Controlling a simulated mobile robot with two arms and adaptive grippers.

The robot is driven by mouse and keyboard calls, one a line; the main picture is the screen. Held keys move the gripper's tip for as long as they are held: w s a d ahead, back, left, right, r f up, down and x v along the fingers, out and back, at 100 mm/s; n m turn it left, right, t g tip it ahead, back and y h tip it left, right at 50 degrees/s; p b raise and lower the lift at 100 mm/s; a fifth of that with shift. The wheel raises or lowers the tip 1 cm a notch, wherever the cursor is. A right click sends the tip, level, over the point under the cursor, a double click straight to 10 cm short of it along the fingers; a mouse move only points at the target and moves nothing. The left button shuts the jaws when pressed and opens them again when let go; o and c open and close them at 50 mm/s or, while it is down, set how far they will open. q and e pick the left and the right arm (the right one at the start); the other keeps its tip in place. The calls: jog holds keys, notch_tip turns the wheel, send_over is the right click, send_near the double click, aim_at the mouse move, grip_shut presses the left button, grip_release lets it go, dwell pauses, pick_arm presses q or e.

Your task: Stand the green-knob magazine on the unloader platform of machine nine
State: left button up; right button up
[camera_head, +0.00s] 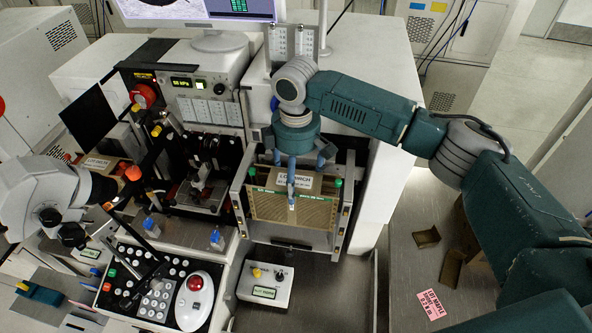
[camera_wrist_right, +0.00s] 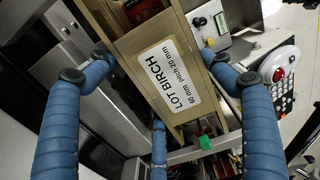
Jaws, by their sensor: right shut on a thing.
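The magazine (camera_head: 312,211) is a brown box with a white LOT BIRCH label, at the middle of the head view. Green knobs (camera_head: 338,183) show near its two upper ends. In the wrist view its label (camera_wrist_right: 168,78) faces the camera, and one green knob (camera_wrist_right: 205,142) shows by a metal bar. My right gripper (camera_head: 292,180) comes from above, shut on the magazine, with blue fingers around it. The magazine is between the metal side plates (camera_head: 241,205) of the machine's front bay. Its underside is hidden, so I cannot tell whether it rests on the platform. My left gripper is not in view.
A control box (camera_head: 264,285) with a yellow knob stands in front of the bay. A keypad with a red trackball (camera_head: 195,283) and a microscope (camera_head: 60,195) are at left. The right-hand bench holds a pink note (camera_head: 443,302) and two small brown pieces (camera_head: 427,238).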

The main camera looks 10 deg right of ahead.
jog(key=shift+f+b, duration=0.7)
jog(key=shift+f, duration=3.1)
jog(key=shift+p, duration=0.7)
jog(key=shift+f, duration=0.3)
jog(key=o, duration=1.9)
jog(key=shift+o, duration=0.2)
jog(key=shift+s, duration=0.1)
jog(key=shift+f, duration=0.15)
notch_tip(320, 180, up, 12)
jog(key=shift+r, duration=0.15)
